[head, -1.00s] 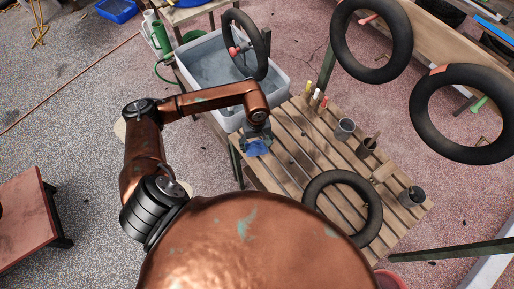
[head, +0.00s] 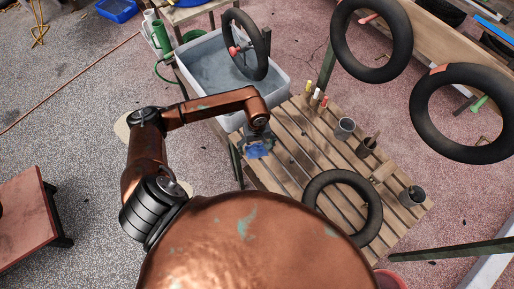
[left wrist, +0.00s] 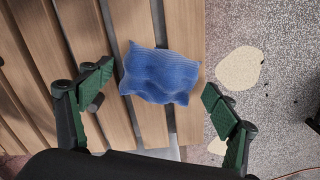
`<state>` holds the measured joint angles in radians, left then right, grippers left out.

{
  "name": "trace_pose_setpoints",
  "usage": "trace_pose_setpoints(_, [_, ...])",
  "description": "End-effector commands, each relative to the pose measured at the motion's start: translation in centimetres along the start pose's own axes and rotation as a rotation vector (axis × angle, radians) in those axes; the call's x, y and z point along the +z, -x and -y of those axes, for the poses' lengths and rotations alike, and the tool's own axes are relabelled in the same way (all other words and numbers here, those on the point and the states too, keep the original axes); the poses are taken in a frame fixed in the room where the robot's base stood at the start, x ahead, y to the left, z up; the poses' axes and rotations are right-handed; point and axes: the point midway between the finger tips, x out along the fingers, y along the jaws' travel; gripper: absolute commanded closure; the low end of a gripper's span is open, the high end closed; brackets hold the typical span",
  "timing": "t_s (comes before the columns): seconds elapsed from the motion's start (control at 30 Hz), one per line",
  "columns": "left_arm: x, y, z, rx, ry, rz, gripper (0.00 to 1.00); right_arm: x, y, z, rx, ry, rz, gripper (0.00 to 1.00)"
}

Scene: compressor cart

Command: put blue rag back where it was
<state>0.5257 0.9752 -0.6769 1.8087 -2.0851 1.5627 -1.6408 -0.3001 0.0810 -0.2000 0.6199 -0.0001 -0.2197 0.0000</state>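The blue rag (head: 258,152) lies rumpled on the slatted wooden table (head: 305,165), at its left edge near the grey tub. In the left wrist view the rag (left wrist: 160,75) rests across the slats close to the table's edge. My left gripper (head: 258,140) is above the rag, partly covering it in the head view. In the left wrist view its green-padded fingers (left wrist: 158,84) are spread wide, one on each side of the rag, with visible gaps. My right gripper is not in view.
A grey water tub (head: 283,92) with a tyre (head: 243,45) in it stands behind the gripper. Markers, a grey cup (head: 344,128) and a dark pot (head: 366,147) stand on the table. A tyre (head: 343,208) lies at its front. Other tyres hang at the right.

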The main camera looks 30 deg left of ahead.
Motion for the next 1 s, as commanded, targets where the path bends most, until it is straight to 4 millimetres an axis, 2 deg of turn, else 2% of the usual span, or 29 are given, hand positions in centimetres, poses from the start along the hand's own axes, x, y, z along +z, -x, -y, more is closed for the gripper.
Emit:
trace_pose_setpoints(0.37, [0.0, 0.5, 0.0, 0.001, 0.000, 0.000, 0.17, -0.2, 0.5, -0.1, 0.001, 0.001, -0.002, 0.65])
trace_pose_setpoints(0.47, [-0.2, 1.8, -0.1, 0.003, -0.001, -0.005, 0.17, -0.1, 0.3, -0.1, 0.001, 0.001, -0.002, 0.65])
trace_pose_setpoints(0.8, [-0.1, 8.9, -0.1, 0.002, 0.000, -0.004, 0.17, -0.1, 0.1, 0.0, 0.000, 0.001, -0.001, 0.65])
trace_pose_setpoints(1.0, [-0.1, 11.5, 0.0, 0.001, 0.000, -0.002, 0.17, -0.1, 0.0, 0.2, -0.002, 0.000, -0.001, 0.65])
